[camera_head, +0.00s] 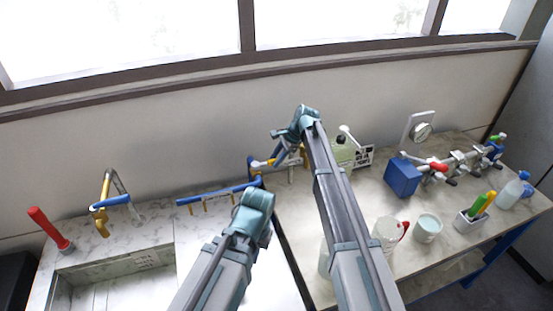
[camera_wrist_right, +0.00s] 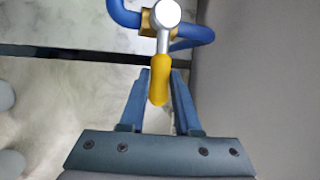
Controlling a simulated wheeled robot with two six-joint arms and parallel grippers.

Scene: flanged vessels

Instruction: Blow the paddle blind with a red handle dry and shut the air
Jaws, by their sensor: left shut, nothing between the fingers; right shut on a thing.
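My right gripper (camera_head: 283,148) is shut on a yellow lever (camera_wrist_right: 159,78) at the back of the table. The lever hangs from a silver round-headed stem by a blue tube (camera_wrist_right: 204,35). My left gripper (camera_head: 254,203) is lower, near a blue rail; its fingers are mostly hidden, and it holds nothing I can see. Red parts show on a piece between the flanged pipes (camera_head: 438,167) and at a white cup (camera_head: 404,230). I cannot tell which, if either, is the paddle blind's handle.
A blue rail (camera_head: 210,194) with yellow hooks runs along the back.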

